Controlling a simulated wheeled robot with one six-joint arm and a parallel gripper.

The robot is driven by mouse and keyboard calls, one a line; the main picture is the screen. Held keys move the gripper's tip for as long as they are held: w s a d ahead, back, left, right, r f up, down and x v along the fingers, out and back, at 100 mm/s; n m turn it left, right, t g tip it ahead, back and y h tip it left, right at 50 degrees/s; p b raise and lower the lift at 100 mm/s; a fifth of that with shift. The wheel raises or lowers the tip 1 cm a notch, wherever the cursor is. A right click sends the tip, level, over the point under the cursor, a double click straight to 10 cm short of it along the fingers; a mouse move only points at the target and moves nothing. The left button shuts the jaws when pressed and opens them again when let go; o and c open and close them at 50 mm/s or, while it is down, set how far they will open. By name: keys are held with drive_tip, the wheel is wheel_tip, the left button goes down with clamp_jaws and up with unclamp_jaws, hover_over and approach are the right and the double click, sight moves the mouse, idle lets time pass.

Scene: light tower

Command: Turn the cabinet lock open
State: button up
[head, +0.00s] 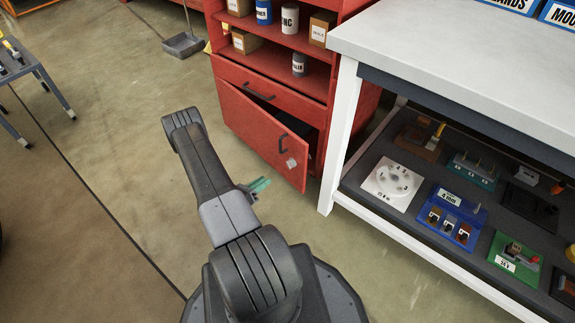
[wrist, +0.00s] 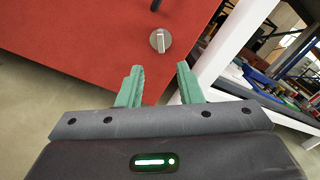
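The red cabinet door (head: 255,130) shows in the head view and fills much of the wrist view (wrist: 90,40). It stands ajar, with a dark gap along its top and right side. The lock (head: 291,162) is a small round grey disc near the door's lower right corner. In the wrist view the lock (wrist: 160,40) has a raised bar standing nearly upright. My gripper (wrist: 160,78) has its green fingers apart, with nothing between them. The lock lies beyond the fingertips, apart from them. In the head view my gripper (head: 259,187) is left of and below the lock.
A black handle (head: 283,142) sits beside the lock, and a drawer (head: 258,84) is above the door. The white workbench leg (head: 340,140) stands close to the right. Its lower shelf (head: 405,222) holds several fixtures. Open floor (head: 100,130) lies left.

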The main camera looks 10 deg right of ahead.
drive_tip(key=b+x, duration=0.2)
drive_tip(key=x, duration=1)
drive_tip(key=shift+d+b, duration=0.2)
drive_tip(key=shift+b, duration=0.15)
drive_tip(key=shift+w, duration=0.1)
drive_tip(key=shift+c, duration=0.2)
clamp_jaws()
